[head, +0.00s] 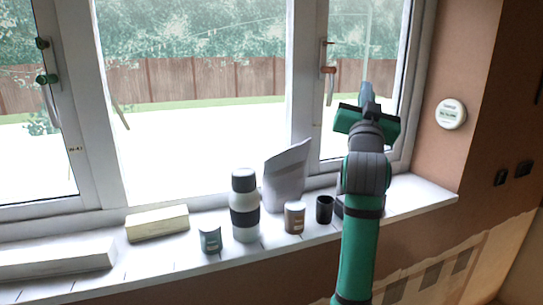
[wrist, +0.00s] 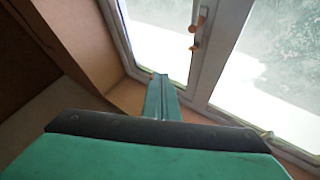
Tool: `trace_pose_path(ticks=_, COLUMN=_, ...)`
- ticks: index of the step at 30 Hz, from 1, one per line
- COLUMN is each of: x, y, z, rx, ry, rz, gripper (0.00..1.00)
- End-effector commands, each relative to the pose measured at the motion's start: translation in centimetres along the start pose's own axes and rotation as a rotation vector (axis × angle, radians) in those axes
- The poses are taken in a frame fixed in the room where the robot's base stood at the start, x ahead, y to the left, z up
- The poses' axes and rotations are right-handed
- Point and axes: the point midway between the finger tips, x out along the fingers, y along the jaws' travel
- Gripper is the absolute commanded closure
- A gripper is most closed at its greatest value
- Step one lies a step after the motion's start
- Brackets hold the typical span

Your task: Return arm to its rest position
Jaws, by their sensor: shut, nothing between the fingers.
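My arm, green and dark grey, rises at the right of the head view in front of the window sill. My gripper (head: 365,92) is at its top, raised above the sill in front of the right window pane. In the wrist view my gripper (wrist: 160,84) shows its teal fingers together, shut and empty, with the window frame behind them. Nothing is seen touching the fingers. Part of the sill behind my arm is hidden.
The white sill (head: 425,192) holds a bottle (head: 244,205), a grey bag-like item (head: 286,177), a teal can (head: 210,239), a brown can (head: 294,217), a black cup (head: 324,208) and a pale block (head: 157,223). A round white device (head: 451,113) is on the right wall.

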Motion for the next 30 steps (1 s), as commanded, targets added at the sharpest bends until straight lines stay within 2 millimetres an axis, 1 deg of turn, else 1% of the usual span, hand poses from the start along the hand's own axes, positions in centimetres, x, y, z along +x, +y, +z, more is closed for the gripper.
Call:
trace_pose_path(ticks=8, x=-2.0, y=0.4, z=5.5, rx=0.000, ry=-0.031, rz=-0.004, gripper=1.00)
trace_pose_path(ticks=11, x=-3.1, y=0.5, z=8.2, rx=0.000, ry=-0.048, rz=-0.006, gripper=1.00)
trace_pose_path(ticks=14, x=-4.8, y=0.6, z=11.6, rx=0.000, ry=-0.070, rz=-0.010, gripper=1.00)
trace_pose_path(ticks=15, x=-5.6, y=0.7, z=13.3, rx=-0.001, ry=-0.081, rz=-0.012, gripper=1.00)
trace_pose_path(ticks=17, x=-7.1, y=0.7, z=15.9, rx=-0.002, ry=-0.099, rz=-0.015, gripper=1.00)
trace_pose_path(ticks=18, x=-8.3, y=0.8, z=17.7, rx=-0.003, ry=-0.110, rz=-0.017, gripper=1.00)
trace_pose_path(ticks=20, x=-10.0, y=0.8, z=20.3, rx=-0.004, ry=-0.129, rz=-0.020, gripper=1.00)
trace_pose_path(ticks=21, x=-11.3, y=0.8, z=21.8, rx=-0.005, ry=-0.139, rz=-0.022, gripper=1.00)
trace_pose_path(ticks=23, x=-13.2, y=0.8, z=24.2, rx=-0.006, ry=-0.158, rz=-0.026, gripper=1.00)
trace_pose_path(ticks=24, x=-14.5, y=0.8, z=25.7, rx=-0.007, ry=-0.169, rz=-0.029, gripper=1.00)
trace_pose_path(ticks=26, x=-16.6, y=0.9, z=27.9, rx=-0.010, ry=-0.186, rz=-0.032, gripper=1.00)
trace_pose_path(ticks=27, x=-18.0, y=0.9, z=29.2, rx=-0.012, ry=-0.198, rz=-0.034, gripper=1.00)
trace_pose_path(ticks=29, x=-20.2, y=0.8, z=31.1, rx=-0.013, ry=-0.215, rz=-0.038, gripper=1.00)
trace_pose_path(ticks=30, x=-21.6, y=0.8, z=32.4, rx=-0.015, ry=-0.227, rz=-0.040, gripper=1.00)
